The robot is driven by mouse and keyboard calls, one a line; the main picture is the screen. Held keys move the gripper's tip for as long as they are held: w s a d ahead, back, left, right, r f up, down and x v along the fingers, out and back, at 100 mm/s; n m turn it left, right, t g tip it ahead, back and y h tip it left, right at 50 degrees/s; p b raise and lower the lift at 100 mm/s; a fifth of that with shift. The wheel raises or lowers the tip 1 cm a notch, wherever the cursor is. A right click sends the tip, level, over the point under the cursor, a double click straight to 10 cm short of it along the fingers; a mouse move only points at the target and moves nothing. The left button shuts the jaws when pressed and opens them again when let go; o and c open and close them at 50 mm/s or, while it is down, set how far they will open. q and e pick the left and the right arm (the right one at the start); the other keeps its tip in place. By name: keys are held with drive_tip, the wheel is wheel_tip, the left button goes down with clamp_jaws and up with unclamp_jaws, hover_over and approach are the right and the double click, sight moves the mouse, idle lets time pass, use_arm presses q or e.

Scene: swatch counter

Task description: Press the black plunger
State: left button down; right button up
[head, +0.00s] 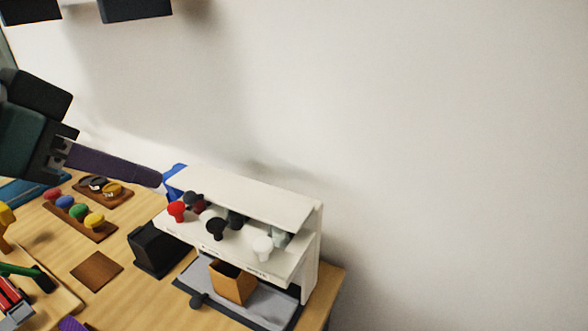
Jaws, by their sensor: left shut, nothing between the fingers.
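A white dispenser stand (245,188) stands at the back of the table near the wall. On its front sit a red plunger (176,209), the black plunger (216,229) and a white plunger (262,247), from left to right. The black one is the middle one and its round knob is in clear view. My left gripper (157,180) comes in from the left with its dark purple fingers shut and empty. In the picture its tip is up and left of the red plunger, apart from the black plunger. My right gripper is not in view.
An orange-brown cup (232,284) stands on a grey tray (262,311) under the stand. A black open box (156,250) is to its left. Wooden racks with coloured knobs (80,214) and a brown square (97,271) lie farther left. The wall is close behind.

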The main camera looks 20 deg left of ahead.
use_arm(q)
drive_tip(key=b, duration=0.8)
hover_over(220, 219)
drive_tip(key=s, duration=0.3)
wheel_tip(220, 219, down, 7)
wheel_tip(220, 219, down, 3)
drive_tip(key=shift+w+a+f, duration=0.1)
drive_tip(key=shift+a, duration=0.05)
drive_tip(key=shift+f, duration=0.45)
